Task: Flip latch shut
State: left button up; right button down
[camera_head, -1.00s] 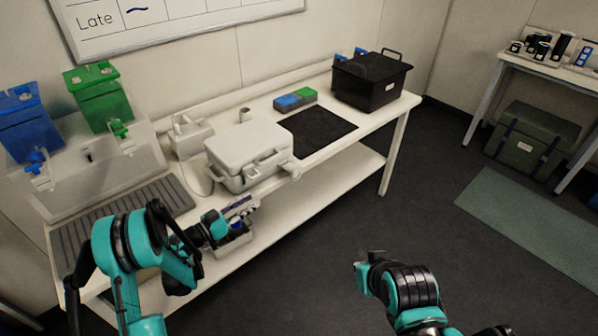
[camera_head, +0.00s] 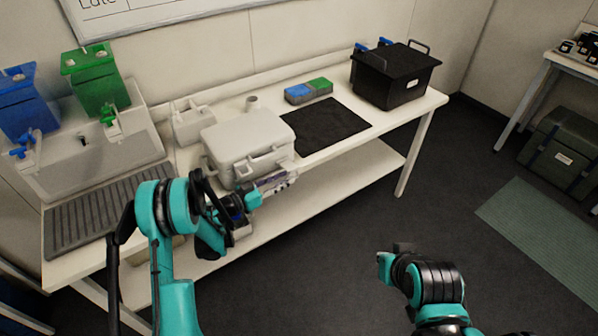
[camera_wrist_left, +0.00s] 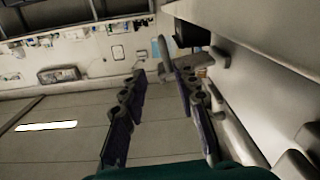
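The white lidded case (camera_head: 245,135) stands on the bench in the head view, its lid down. A handle and latch parts (camera_head: 266,166) show on its front, partly hidden by my left arm; I cannot tell how the latch sits. My left gripper (camera_head: 278,183) is just in front of the case, low by its front side. In the left wrist view the two dark fingers (camera_wrist_left: 158,105) are apart with nothing held between them, and a pale case wall (camera_wrist_left: 255,100) runs along the right. My right gripper (camera_head: 390,258) hangs over the floor, away from the bench; its fingers are unclear.
The bench holds a black mat (camera_head: 325,125), a blue and green block (camera_head: 309,91), a black bin (camera_head: 396,78), and a grey ribbed tray (camera_head: 105,205). Blue (camera_head: 27,103) and green (camera_head: 97,82) containers stand at left.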

aim_at(295, 172)
pick_arm(q)
jog(key=b+x, duration=0.1)
jog(key=x, duration=0.3)
jog(key=shift+d+f, duration=0.1)
jog(key=shift+d, duration=0.05)
jog(key=shift+w+d+r, duration=0.2)
jog(key=shift+d, duration=0.1)
jog(key=shift+w+d+f, duration=0.1)
jog(key=shift+w+d, duration=0.1)
jog(key=shift+d, duration=0.15)
grip_shut()
grip_release()
jog(key=shift+a, duration=0.3)
jog(key=b+v, duration=0.2)
jog(key=v, duration=0.7)
